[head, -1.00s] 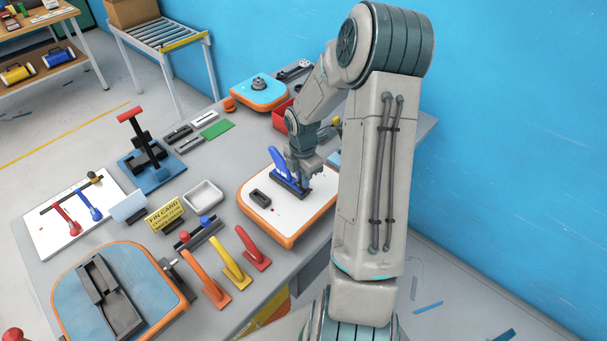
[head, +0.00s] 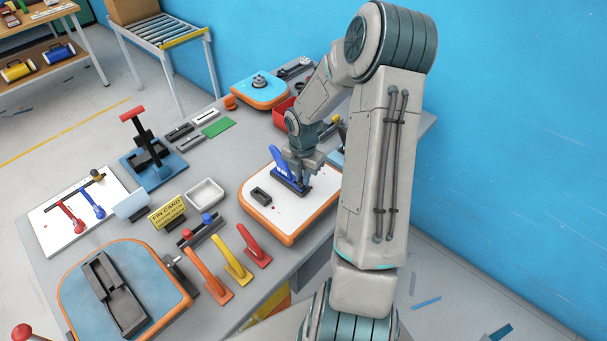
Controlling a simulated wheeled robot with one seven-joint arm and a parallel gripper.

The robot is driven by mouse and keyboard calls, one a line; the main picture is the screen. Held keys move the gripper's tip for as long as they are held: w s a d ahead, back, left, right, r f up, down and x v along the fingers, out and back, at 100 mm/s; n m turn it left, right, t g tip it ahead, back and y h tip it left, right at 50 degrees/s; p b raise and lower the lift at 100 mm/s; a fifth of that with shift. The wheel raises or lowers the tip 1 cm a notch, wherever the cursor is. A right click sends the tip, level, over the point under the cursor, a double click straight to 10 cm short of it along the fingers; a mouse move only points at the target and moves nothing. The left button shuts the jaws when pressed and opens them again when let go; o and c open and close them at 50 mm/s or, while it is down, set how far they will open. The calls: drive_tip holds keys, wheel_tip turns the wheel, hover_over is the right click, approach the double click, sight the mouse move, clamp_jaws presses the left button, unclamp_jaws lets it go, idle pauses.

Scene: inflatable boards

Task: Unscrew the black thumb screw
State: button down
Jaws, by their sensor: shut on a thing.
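A white board with an orange rim (head: 265,220) lies near the table's right edge. On it, a blue fin (head: 281,163) stands upright in a dark fin box (head: 284,184). My gripper (head: 303,184) points down at the near right end of that box, beside the fin. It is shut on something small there. The black thumb screw cannot be made out; the fingers and the small scale hide that spot. A second, empty dark box (head: 261,195) sits on the same board to the left.
Orange, yellow and red fins (head: 240,262) stand to the board's left, with a yellow fin card (head: 167,212) and a white tray (head: 204,194). A blue board (head: 262,92) and a red bin (head: 284,113) lie behind. A blue wall is at the right.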

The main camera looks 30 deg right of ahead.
drive_tip(key=shift+s+f, duration=0.1)
drive_tip(key=shift+f, duration=0.05)
drive_tip(key=n, duration=0.3)
drive_tip(key=shift+a+n, duration=0.1)
drive_tip(key=shift+n, duration=0.2)
drive_tip(key=c, duration=1.4)
unclamp_jaws()
drive_tip(key=shift+o, duration=0.2)
drive_tip(key=shift+w+r, duration=0.2)
drive_tip(key=shift+r, duration=2.45)
drive_tip(key=m, duration=0.4)
drive_tip(key=shift+b, duration=0.3)
